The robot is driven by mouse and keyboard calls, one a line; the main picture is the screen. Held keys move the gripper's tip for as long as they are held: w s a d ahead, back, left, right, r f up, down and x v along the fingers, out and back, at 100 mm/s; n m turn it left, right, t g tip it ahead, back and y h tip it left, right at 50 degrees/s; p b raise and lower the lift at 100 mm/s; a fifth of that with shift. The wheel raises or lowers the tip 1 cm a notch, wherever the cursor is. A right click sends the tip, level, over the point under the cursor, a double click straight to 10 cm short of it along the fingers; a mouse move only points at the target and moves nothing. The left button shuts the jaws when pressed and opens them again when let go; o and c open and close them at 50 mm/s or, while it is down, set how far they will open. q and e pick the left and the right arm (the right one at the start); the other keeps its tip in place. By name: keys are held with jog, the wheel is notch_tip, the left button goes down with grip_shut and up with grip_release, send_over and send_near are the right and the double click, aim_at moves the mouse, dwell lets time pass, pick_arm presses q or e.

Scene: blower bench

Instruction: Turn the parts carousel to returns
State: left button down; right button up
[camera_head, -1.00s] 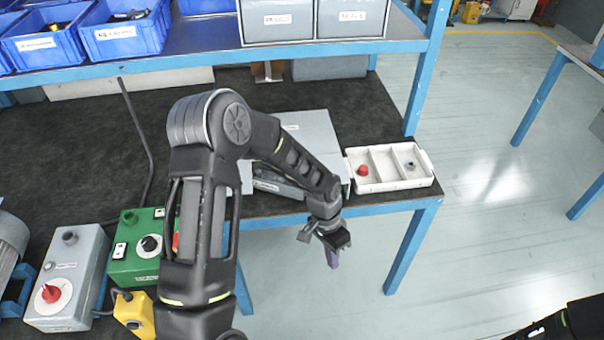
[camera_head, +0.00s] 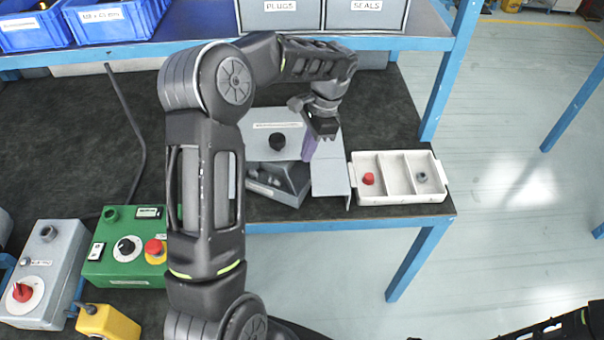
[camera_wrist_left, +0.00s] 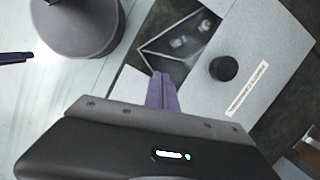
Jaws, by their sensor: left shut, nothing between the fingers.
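I take the grey housing (camera_head: 265,118) on the bench to be the parts carousel. It has a flat top, a white label and a round black knob (camera_head: 278,142), and a dark, open wedge-shaped section (camera_head: 275,183) at its front. The wrist view also shows the knob (camera_wrist_left: 223,68) and the wedge with small grey pieces (camera_wrist_left: 180,42). My left gripper (camera_head: 309,148) is shut and empty, its purple fingers pointing down just right of the knob, apart from it. In the wrist view its fingers (camera_wrist_left: 162,95) overlap the wedge's edge; I cannot tell whether they touch it.
A white three-part tray (camera_head: 397,196) with a red piece and a grey piece stands right of the housing. A green control box (camera_head: 125,272), a grey box (camera_head: 45,262) and a yellow box (camera_head: 108,322) are at left. Bins fill the shelf above.

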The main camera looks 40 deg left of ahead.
pick_arm(q)
jog(key=p, duration=0.2)
send_over(299, 190)
notch_tip(299, 190, down, 10)
jog(key=shift+d+r, duration=0.1)
dwell(0.6)
